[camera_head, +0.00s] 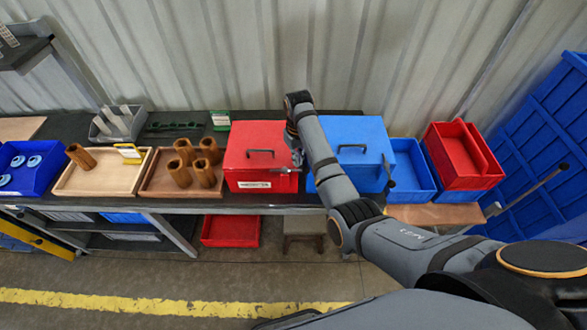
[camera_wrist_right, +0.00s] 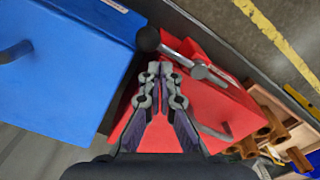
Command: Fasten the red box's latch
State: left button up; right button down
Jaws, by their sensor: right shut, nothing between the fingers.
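The red box (camera_head: 240,140) stands on the bench with its lid down and a dark handle (camera_head: 261,153) on top. In the right wrist view, the red box (camera_wrist_right: 225,105) lies beneath and beyond my gripper. Its latch (camera_wrist_right: 200,70) is a metal lever ending in a black ball knob (camera_wrist_right: 148,39). In the head view the latch (camera_head: 283,170) lies roughly level across the front, near the right corner. My right gripper (camera_wrist_right: 160,69) is shut and empty, its tips just short of the lever; I cannot tell whether they touch it. My left gripper is not in view.
A blue box (camera_head: 350,130) with its own lever (camera_head: 388,170) stands close on the right. Wooden trays (camera_head: 105,185) with brown cylinders (camera_head: 184,150) stand left. Blue and red bins (camera_head: 455,150) stand farther right. My right arm crosses in front of the blue box.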

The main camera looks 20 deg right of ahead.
jog(key=shift+f, duration=0.95)
jog(key=shift+r+p, duration=0.2)
jog(key=shift+p, duration=0.3)
